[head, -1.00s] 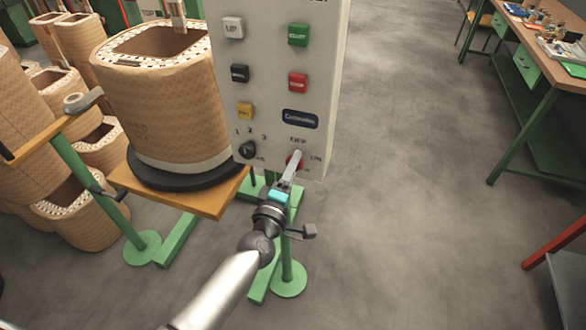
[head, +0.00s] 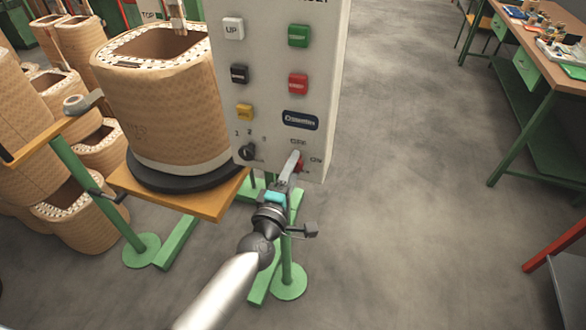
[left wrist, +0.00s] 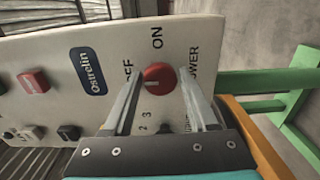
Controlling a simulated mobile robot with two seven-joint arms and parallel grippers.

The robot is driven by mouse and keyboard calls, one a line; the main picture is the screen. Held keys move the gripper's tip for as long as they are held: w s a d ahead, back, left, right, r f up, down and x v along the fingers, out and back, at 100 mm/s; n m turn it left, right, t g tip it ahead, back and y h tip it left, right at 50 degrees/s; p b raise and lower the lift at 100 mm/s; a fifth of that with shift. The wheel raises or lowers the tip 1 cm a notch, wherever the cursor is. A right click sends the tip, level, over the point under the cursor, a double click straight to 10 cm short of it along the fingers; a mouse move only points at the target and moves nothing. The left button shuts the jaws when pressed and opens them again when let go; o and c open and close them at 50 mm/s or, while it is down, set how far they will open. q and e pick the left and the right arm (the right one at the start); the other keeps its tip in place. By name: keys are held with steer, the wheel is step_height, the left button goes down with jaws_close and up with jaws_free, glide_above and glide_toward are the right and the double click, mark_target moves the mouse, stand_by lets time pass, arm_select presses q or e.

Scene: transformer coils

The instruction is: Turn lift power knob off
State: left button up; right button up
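The red round power knob (left wrist: 158,80) sits on the light grey control panel (left wrist: 105,35) in the left wrist view, beside the printed words OFF, ON and POWER. A small pale mark shows on its face; I cannot tell exactly where it points. My left gripper (left wrist: 160,75) has its two fingers apart, one on each side of the knob, with small gaps visible. In the head view my left gripper (head: 295,158) is at the panel's lower right corner and partly covers the knob (head: 301,164). My right gripper is not in view.
Above the knob are several buttons, including a green one (head: 298,35) and a red one (head: 298,84), and a black selector knob (head: 247,152) to the left. A large coil (head: 165,105) stands left of the panel. The floor at right is clear, before a workbench (head: 545,70).

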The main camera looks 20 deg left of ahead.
arm_select(q)
steer(key=shift+o, duration=1.4)
steer(key=s, duration=1.5)
steer(key=shift+s+a, duration=0.15)
steer(key=shift+a, duration=0.1)
steer(key=s+f+m+g, duration=0.3)
steer(key=f+m, duration=0.1)
steer(key=f, duration=0.5)
steer(key=s+f+m+g+h, duration=0.1)
steer(key=s+f+m+g, duration=0.25)
steer(key=f, duration=0.55)
steer(key=s+f+m+g, duration=0.2)
steer(key=s+f+m, duration=0.15)
steer(key=f, duration=0.65)
steer(key=s+a+f+m+g, duration=0.2)
steer(key=s+f+m+g, duration=0.2)
steer(key=s+f, duration=0.3)
steer(key=s+a+f+m+g+y, duration=0.1)
steer(key=s+f+m+g, duration=0.3)
steer(key=s, duration=1)
step_height(320, 180, down, 3)
steer(key=shift+a+r+m+y+b, duration=0.15)
steer(key=shift+a+m+y+b, duration=0.2)
steer(key=shift+a+m, duration=0.2)
